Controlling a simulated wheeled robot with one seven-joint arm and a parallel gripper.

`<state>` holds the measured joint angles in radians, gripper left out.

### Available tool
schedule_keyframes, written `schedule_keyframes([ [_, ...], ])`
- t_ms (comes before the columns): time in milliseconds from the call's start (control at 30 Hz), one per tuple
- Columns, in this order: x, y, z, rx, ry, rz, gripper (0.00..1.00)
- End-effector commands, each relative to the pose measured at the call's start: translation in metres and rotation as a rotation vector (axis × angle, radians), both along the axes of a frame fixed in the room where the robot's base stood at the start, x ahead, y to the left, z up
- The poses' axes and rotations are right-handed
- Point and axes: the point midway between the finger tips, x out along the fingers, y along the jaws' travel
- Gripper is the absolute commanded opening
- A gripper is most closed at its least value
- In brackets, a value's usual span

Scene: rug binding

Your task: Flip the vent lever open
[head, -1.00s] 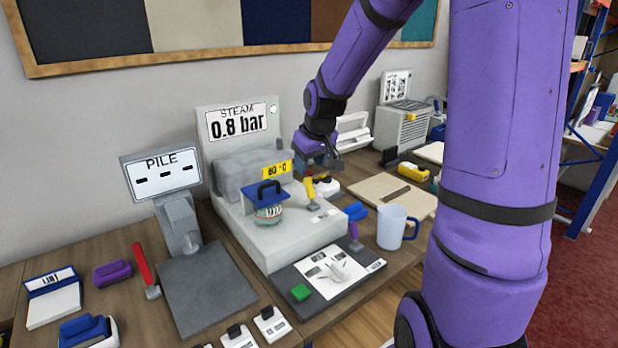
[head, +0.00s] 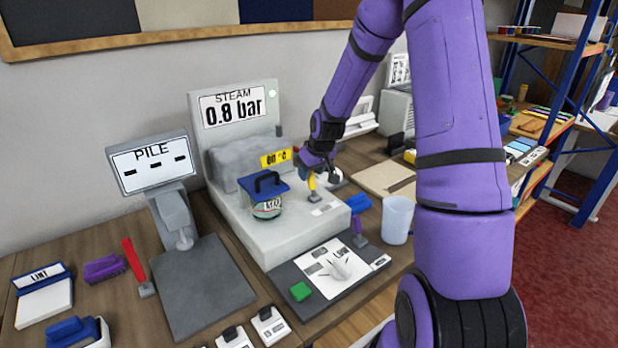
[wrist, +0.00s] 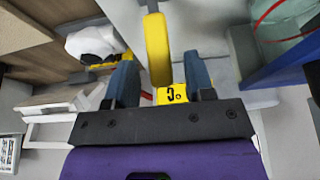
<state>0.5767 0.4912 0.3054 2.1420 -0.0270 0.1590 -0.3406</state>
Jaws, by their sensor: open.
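A yellow-handled lever (head: 312,183) stands upright on the pale steam unit (head: 292,228), beside a small label too small to read. It appears to be the vent lever. My gripper (head: 308,172) is at the top of this lever, coming from behind and above it. In the wrist view the yellow handle (wrist: 157,45) shows between my two blue fingers (wrist: 161,75), which are apart. I cannot tell whether either finger touches it. My gripper hides part of the handle's top in the head view.
A jar with a blue handled lid (head: 266,205) stands on the unit left of the lever. A yellow temperature tag (head: 275,158) is close behind.

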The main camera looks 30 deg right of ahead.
Motion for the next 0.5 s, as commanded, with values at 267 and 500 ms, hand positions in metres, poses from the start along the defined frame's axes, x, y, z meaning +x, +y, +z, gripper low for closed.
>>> schedule_keyframes([
  [267, 0.011, 0.000, -0.026, 0.000, 0.000, 0.000, 0.49],
  [500, 0.012, 0.000, -0.030, -0.001, 0.000, 0.000, 0.49],
])
